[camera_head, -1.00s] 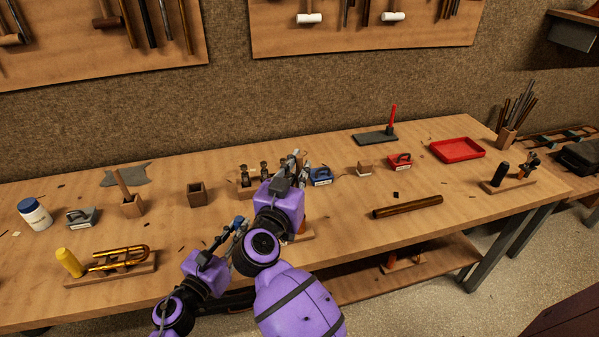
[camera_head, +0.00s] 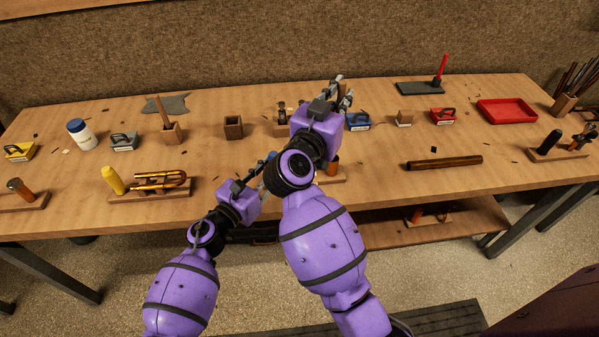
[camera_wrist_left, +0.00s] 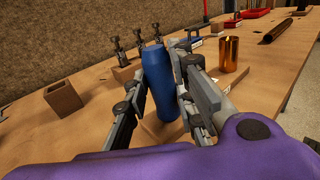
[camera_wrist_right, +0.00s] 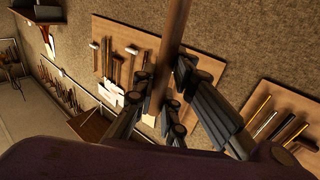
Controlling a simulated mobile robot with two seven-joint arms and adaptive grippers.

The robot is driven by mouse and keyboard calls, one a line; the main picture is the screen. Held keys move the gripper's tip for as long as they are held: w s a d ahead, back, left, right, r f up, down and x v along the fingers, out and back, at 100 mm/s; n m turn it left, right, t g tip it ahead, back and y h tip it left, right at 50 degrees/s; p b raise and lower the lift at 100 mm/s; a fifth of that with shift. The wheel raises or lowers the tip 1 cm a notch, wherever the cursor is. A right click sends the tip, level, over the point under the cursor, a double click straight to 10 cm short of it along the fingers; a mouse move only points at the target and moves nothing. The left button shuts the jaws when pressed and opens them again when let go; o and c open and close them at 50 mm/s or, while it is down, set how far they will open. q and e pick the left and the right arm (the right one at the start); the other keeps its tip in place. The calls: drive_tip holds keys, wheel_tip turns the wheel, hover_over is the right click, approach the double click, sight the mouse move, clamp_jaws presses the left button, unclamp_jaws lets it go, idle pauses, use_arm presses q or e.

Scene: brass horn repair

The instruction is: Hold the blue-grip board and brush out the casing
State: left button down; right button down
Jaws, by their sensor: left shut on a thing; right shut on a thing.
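My left gripper (camera_wrist_left: 160,88) is shut on the upright blue grip (camera_wrist_left: 159,70) of a wooden board (camera_wrist_left: 160,133). A shiny copper-coloured casing (camera_wrist_left: 229,54) stands beyond the grip; in the head view the casing (camera_head: 333,167) shows just right of my right arm. My left gripper (camera_head: 262,166) is low in the head view, with the blue grip mostly hidden. My right gripper (camera_head: 338,92) is raised above the bench, higher in the picture than the casing. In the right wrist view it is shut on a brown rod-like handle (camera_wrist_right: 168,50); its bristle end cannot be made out.
Several valves (camera_wrist_left: 118,50) stand on a holder behind the blue grip, beside a wooden box (camera_head: 233,126). A blue-handled block (camera_head: 357,122), a red-handled block (camera_head: 443,116) and a red tray (camera_head: 507,111) lie right. A dark rod (camera_head: 444,163) lies on clear bench.

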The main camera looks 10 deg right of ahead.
use_arm(q)
drive_tip(key=c, duration=1.4)
unclamp_jaws()
drive_tip(key=shift+a, duration=0.1)
drive_tip(key=v, duration=1.2)
